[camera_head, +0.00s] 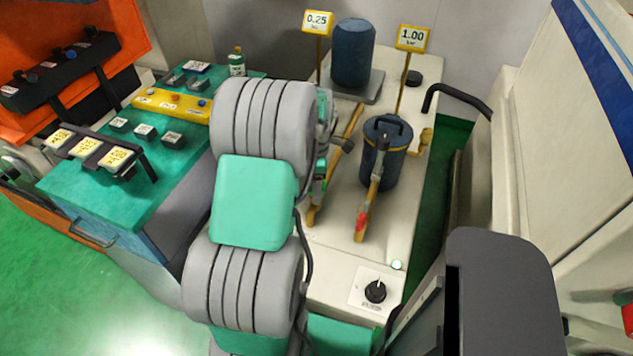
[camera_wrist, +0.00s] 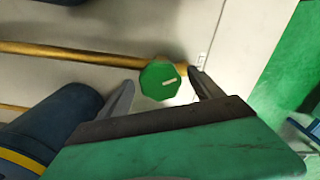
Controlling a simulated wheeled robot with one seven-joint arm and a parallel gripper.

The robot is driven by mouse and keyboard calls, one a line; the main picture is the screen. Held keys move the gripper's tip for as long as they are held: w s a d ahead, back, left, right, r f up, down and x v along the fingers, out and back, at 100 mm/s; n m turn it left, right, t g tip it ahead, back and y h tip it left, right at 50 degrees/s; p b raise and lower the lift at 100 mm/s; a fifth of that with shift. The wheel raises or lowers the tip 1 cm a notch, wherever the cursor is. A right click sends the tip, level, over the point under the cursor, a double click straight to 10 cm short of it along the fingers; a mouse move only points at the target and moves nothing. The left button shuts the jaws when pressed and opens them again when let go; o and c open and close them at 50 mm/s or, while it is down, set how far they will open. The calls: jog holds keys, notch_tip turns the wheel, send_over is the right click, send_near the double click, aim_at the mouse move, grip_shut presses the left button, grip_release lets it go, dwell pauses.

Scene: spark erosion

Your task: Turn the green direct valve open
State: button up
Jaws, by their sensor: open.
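The green direct valve (camera_wrist: 159,79) shows in the wrist view as a faceted green knob with a short white mark on its face. It sits at a brass-coloured pipe (camera_wrist: 70,53), near the pipe's right end. My gripper (camera_wrist: 162,78) is open, with one grey finger to the left of the knob and one to the right. Gaps show between the fingers and the knob; I see no contact. In the head view I cannot make out the green knob; my arm covers that side of the pale bench.
A dark blue vessel with a yellow band (camera_wrist: 45,140) is close at the lower left of the wrist view. In the head view, a red knob (camera_head: 361,222) is on the neighbouring pipe, and a black dial (camera_head: 375,291) sits at the bench front (camera_head: 330,272).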

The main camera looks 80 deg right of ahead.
notch_tip(320, 180, up, 8)
jog(key=shift+f+b, duration=0.1)
jog(key=shift+b, duration=0.2)
dwell(0.3)
